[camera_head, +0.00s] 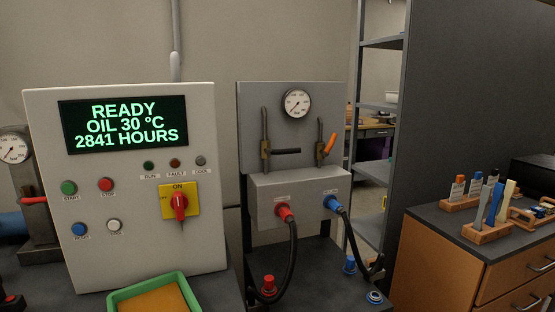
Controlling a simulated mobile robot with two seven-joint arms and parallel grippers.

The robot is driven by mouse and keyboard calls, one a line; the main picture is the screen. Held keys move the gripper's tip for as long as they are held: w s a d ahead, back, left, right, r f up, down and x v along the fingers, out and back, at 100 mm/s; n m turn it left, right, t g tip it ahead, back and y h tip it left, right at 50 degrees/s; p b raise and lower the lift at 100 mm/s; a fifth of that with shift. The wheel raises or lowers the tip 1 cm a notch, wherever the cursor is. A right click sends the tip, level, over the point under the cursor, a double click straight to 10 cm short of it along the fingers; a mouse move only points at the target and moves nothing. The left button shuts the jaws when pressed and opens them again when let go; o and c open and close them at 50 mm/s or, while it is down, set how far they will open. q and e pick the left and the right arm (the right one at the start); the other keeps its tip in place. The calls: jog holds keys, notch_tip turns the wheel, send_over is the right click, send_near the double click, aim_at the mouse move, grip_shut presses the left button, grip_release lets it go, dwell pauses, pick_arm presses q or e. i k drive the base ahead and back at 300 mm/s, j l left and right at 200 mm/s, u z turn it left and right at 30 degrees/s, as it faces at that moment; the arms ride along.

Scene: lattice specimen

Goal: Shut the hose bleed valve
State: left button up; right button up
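A grey manifold panel (252,110) stands in the middle with two small valves on vertical pipes. The left valve has a black lever (287,151) lying level, across its pipe. The right valve has an orange lever (329,144) tilted up to the right. A red lever (34,200) sits below a gauge at the far left. No readable label tells which of these is the hose bleed valve. Neither of my grippers is in view.
A round gauge (297,103) tops the panel. Black hoses run from the red (283,211) and blue (332,203) couplings on the box. The control cabinet (130,235) reads READY. A green tray (125,297) stands before it. A wooden tool cabinet (440,262) stands right.

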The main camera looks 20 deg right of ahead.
aim_at(325, 153)
jog(key=l+u, duration=0.15)
jog(key=l, duration=0.4)
jog(key=l+u, duration=0.15)
jog(key=l, duration=0.4)
jog(key=l+u, duration=0.15)
jog(key=l, duration=0.4)
jog(key=l+u, duration=0.15)
jog(key=l, duration=0.35)
jog(key=k+l+u, duration=0.15)
jog(key=l, duration=0.4)
jog(key=l+u, duration=0.15)
jog(key=l, duration=0.4)
jog(key=k, duration=0.05)
